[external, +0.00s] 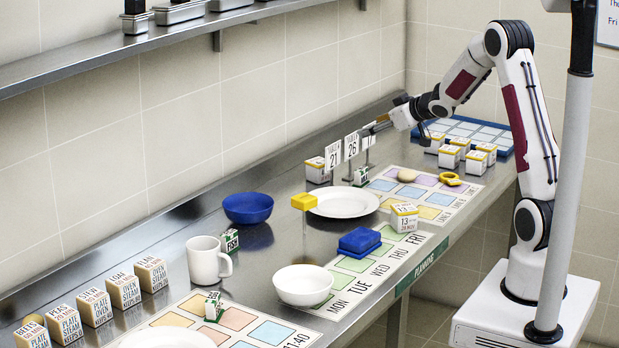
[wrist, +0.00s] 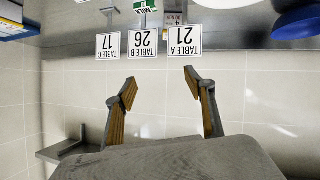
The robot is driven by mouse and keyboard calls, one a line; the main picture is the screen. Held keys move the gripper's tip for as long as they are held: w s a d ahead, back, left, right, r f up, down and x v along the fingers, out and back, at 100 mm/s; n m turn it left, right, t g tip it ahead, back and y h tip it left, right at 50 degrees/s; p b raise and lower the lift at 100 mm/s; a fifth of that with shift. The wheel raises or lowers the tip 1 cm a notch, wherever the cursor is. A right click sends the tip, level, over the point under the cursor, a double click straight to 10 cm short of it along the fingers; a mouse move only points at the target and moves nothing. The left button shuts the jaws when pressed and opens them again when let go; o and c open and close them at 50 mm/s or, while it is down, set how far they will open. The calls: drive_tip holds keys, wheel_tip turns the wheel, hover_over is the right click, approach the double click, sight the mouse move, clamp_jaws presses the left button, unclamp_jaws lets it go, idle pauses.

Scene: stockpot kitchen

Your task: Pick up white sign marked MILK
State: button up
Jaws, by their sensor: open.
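A small green and white sign marked MILK (wrist: 145,4) shows at the top edge of the wrist view, upside down and partly cut off. A small green and white sign (external: 361,177) in the external view, beside the table number stands, appears to be the same one; its text is too small to read there. My gripper (external: 371,129) is at the number cards, above and behind this sign. In the wrist view my gripper (wrist: 159,78) is open, with nothing between its fingers.
Cards 21 (external: 333,155), 26 (external: 351,146) and 17 (wrist: 108,46) stand close to my gripper. A white plate (external: 343,203) lies in front of the sign. Several boxed blocks and a blue tray (external: 500,142) are to the right. The tiled wall is close behind.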

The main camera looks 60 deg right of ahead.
drive_tip(key=w+d+f+y, duration=0.1)
drive_tip(key=d+f, duration=0.3)
drive_tip(key=f, duration=0.2)
drive_tip(key=t+y, duration=0.1)
drive_tip(key=y, duration=0.1)
approach(364, 172)
drive_tip(key=w, duration=0.3)
drive_tip(key=shift+w+d+f+n, duration=0.1)
drive_tip(key=shift+w+d+n, duration=0.1)
drive_tip(key=shift+w+n, duration=0.15)
drive_tip(key=shift+s+f+t+y, duration=0.2)
drive_tip(key=shift+f+t+y, duration=0.1)
drive_tip(key=shift+f+y, duration=0.2)
drive_tip(key=shift+x, duration=1.25)
drive_tip(key=shift+w+d+f, duration=0.1)
drive_tip(key=shift+w+f, duration=0.9)
drive_tip(key=shift+w, duration=0.3)
drive_tip(key=shift+x, duration=1)
